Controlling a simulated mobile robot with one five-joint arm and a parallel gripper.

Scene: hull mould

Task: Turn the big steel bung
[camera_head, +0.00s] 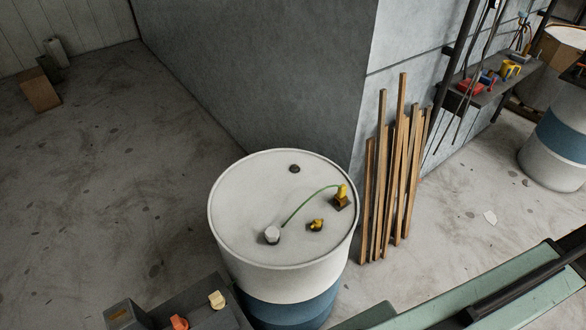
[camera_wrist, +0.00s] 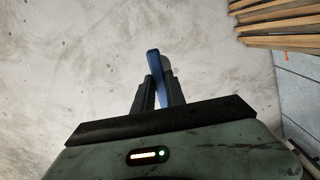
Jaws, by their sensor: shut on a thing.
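A white drum with a blue band (camera_head: 285,280) stands upright in the head view. On its lid, front left, is a pale grey faceted piece (camera_head: 272,234) that looks like the big steel bung. A smaller dark plug (camera_head: 294,168) sits at the back of the lid. In the wrist view my gripper (camera_wrist: 158,88) is shut on a blue bar-like tool (camera_wrist: 154,64); a grey part shows beside its tip. Most of the tool is hidden by the fingers. The drum is not in the wrist view, and my gripper is not seen in the head view.
A green cable (camera_head: 305,205) runs over the lid from the grey piece to a yellow-topped fitting (camera_head: 341,197). A brass fitting (camera_head: 317,225) sits nearby. Wooden slats (camera_head: 395,190) lean against the wall right of the drum. Open floor (camera_head: 120,190) lies left.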

